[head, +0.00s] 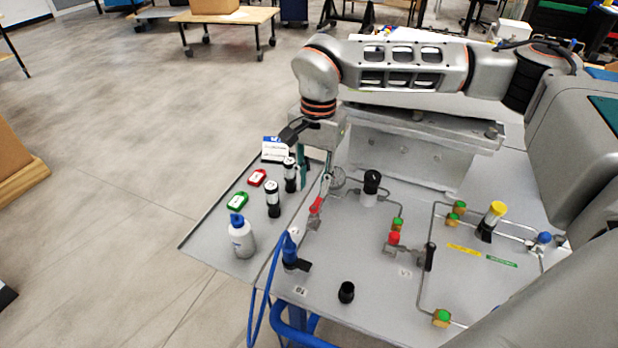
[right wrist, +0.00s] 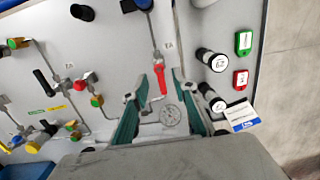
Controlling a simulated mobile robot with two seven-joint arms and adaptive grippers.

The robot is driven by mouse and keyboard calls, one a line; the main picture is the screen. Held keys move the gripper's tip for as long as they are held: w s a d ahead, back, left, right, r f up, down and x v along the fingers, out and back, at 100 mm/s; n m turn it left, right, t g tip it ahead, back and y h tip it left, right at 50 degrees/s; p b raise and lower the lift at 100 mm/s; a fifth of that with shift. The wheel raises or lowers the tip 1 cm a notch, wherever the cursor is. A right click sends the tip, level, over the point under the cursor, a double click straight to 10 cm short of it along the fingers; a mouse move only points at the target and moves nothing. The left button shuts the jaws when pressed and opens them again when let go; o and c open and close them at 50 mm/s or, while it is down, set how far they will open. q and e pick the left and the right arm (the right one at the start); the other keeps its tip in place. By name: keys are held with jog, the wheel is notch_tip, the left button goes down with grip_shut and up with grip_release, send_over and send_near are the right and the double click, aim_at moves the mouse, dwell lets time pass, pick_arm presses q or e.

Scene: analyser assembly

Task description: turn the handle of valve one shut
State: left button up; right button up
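The valve with the red lever handle (head: 317,199) stands on the grey panel, left of the middle in the head view. In the right wrist view its red handle (right wrist: 160,79) points along its thin pipe, beside a small label that seems to read V1. My right gripper (head: 317,183) is over the panel, fingers pointing down. In the right wrist view the fingers of my right gripper (right wrist: 158,88) are spread, with the red handle between the tips and a gap on each side. I see no contact. My left gripper is not in view.
A round gauge (right wrist: 170,115) sits close behind the handle. A blue-hosed connector (head: 290,250) is nearer. A black knob (head: 371,184) is to the right.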

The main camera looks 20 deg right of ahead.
aim_at(318, 199)
jog(key=shift+w+d+r+h, duration=0.15)
jog(key=shift+w+d+r, duration=0.05)
jog(key=shift+w+d, duration=0.25)
jog(key=shift+w+d+r+h, duration=0.2)
jog(key=shift+w+d, duration=0.15)
jog(key=shift+d, duration=0.15)
jog(key=shift+w+d, duration=0.25)
jog(key=shift+d, duration=0.05)
notch_tip(318, 199, down, 7)
jog(key=shift+s+f, duration=0.1)
jog(key=shift+f, duration=0.1)
jog(key=shift+c, duration=0.4)
grip_shut()
